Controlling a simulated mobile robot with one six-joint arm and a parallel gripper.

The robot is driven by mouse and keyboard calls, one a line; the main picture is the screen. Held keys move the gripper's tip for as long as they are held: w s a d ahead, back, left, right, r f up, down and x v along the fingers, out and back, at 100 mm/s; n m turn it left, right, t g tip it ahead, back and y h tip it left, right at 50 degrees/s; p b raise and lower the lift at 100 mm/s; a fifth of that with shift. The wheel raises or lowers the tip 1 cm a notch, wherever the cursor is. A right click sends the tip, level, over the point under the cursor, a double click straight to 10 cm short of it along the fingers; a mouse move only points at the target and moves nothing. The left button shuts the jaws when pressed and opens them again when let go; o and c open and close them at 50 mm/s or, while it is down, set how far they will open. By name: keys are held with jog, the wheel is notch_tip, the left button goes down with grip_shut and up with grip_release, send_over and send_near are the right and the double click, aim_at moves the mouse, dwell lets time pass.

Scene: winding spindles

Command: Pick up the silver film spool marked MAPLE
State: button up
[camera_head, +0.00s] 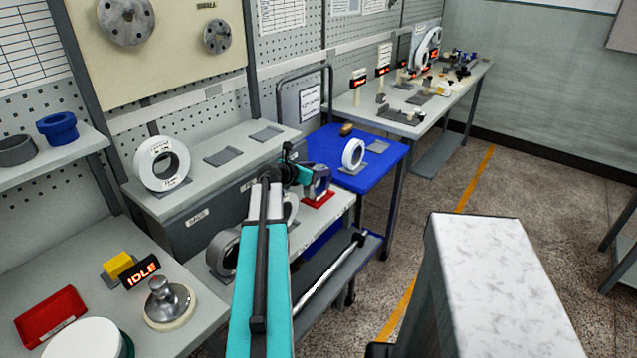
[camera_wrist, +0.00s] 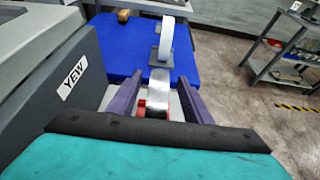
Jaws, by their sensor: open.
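A silver spool (camera_wrist: 159,92) stands upright on a red pad (camera_head: 318,201) on a pale bench top. No MAPLE marking is legible on it. My gripper (camera_wrist: 160,98) has purple fingers, open, one on each side of the silver spool; whether they touch it I cannot tell. In the head view my gripper (camera_head: 314,182) is over the red pad, and it partly hides the spool there.
A white spool (camera_head: 353,153) stands on the blue cart (camera_head: 378,176) just beyond. Another spool (camera_head: 291,207) and a grey ring (camera_head: 222,252) are on the near bench, left of my gripper.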

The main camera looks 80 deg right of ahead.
dwell(0.5)
grip_shut()
